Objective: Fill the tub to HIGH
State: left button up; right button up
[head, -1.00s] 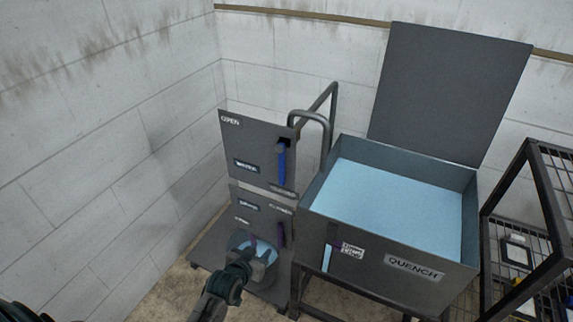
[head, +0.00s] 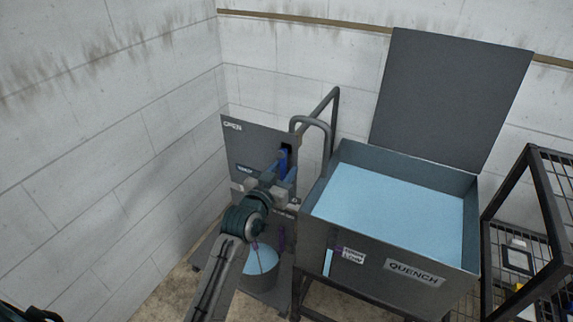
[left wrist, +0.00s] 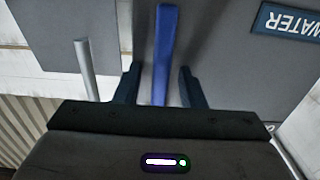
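The tub (head: 415,272), labelled QUENCH, stands right of centre in the head view with pale blue water (head: 390,205) in it. A narrow gauge (head: 328,262) on its front shows pale blue low down beside a small label (head: 348,256) too blurred to read. A blue lever (head: 284,158) hangs on the grey WATER panel (head: 250,140); its lower part is partly hidden by my gripper. In the left wrist view, the lever (left wrist: 163,55) runs between the fingers of my left gripper (left wrist: 160,88), which are open with gaps beside it. My right gripper is out of view.
A bent grey pipe (head: 331,105) rises between panel and tub. A black wire rack (head: 535,190) stands at right. The tub's lid (head: 445,95) is raised.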

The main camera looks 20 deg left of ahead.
pick_arm(q)
jog(key=shift+w+d, duration=0.15)
jog(key=shift+w, duration=0.85)
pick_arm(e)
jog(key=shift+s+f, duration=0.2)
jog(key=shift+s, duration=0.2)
pick_arm(q)
grip_shut()
